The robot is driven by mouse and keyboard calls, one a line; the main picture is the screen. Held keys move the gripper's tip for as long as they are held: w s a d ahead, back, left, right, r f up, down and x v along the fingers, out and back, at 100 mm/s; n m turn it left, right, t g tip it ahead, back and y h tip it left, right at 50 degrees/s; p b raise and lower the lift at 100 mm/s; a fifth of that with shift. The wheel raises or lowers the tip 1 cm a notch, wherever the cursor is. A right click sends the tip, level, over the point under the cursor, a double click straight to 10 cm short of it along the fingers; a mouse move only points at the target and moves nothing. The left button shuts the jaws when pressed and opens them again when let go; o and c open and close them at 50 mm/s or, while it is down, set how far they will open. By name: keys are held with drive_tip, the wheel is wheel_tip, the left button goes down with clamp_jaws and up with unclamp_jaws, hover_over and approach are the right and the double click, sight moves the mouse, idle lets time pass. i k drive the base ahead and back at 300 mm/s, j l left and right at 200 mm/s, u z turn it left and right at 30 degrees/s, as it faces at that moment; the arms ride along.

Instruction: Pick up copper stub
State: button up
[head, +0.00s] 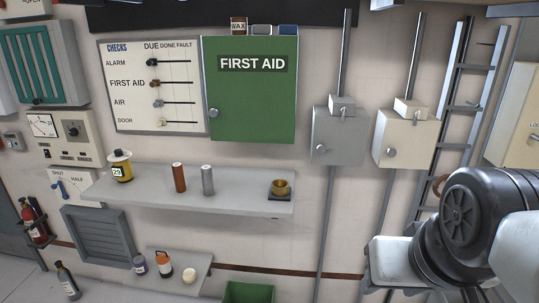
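The copper stub (179,178) is a reddish-brown cylinder in the head view. It stands upright on the pale wall shelf (225,201), left of the middle. A grey metal cylinder (207,180) of similar size stands upright just to its right, with a small space between them. My gripper is not in view. Only a dark rounded part of my arm shows at the lower right, well away from the shelf.
On the shelf, a yellow-and-black item (121,166) stands left and a brass cup (281,188) right. A green first aid cabinet (252,100) hangs above. A lower shelf (172,278) holds small items. The shelf is clear between the grey cylinder and the cup.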

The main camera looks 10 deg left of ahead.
sight(177, 170)
drive_tip(key=i+j, duration=0.15)
drive_tip(key=j, duration=0.3)
drive_tip(key=i+j, duration=0.2)
drive_tip(key=j, duration=0.25)
drive_tip(key=i+j, duration=0.15)
drive_tip(key=j, duration=0.35)
drive_tip(key=i+j, duration=0.15)
drive_tip(key=j, duration=0.3)
drive_tip(key=i+j, duration=0.2)
drive_tip(key=j, duration=0.25)
drive_tip(key=i+j, duration=0.15)
drive_tip(key=j, duration=0.3)
drive_tip(key=i+j, duration=0.15)
drive_tip(key=j, duration=0.35)
drive_tip(key=i+j, duration=0.2)
drive_tip(key=j, duration=0.25)
drive_tip(key=z, duration=0.05)
